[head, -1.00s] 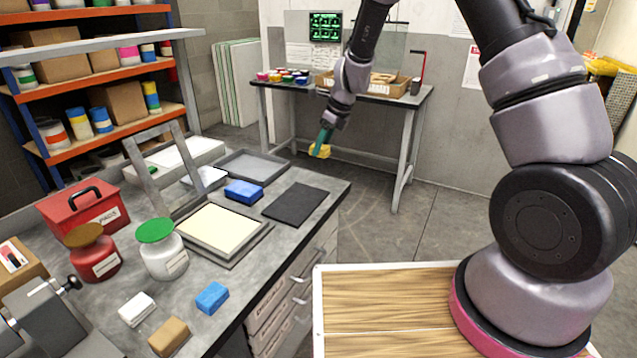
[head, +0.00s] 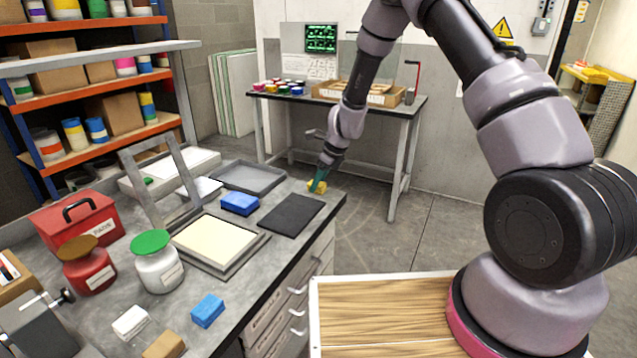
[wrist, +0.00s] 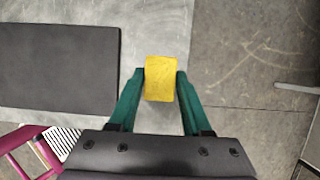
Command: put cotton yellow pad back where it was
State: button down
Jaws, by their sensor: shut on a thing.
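The yellow pad (wrist: 161,78) is between the two green fingers of my gripper (wrist: 160,88) in the wrist view, and the fingers are shut on it. In the head view the yellow pad (head: 316,186) is at the far right corner of the grey workbench (head: 265,290), just beyond the dark mat (head: 293,215). My gripper (head: 319,182) reaches down to it there. I cannot tell whether the pad touches the bench top. In the wrist view the dark mat (wrist: 60,68) lies to the left of the pad, with bare grey surface between them.
A blue block (head: 240,203) and a grey tray (head: 248,177) lie left of my gripper. A cream panel in a frame (head: 215,241) lies nearer. A white jar (head: 157,265), a red jar (head: 88,268) and a red box (head: 75,225) stand on the left. The bench edge is close to the pad.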

jog(key=shift+f, duration=0.1)
jog(key=shift+c, duration=1.8)
grip_release()
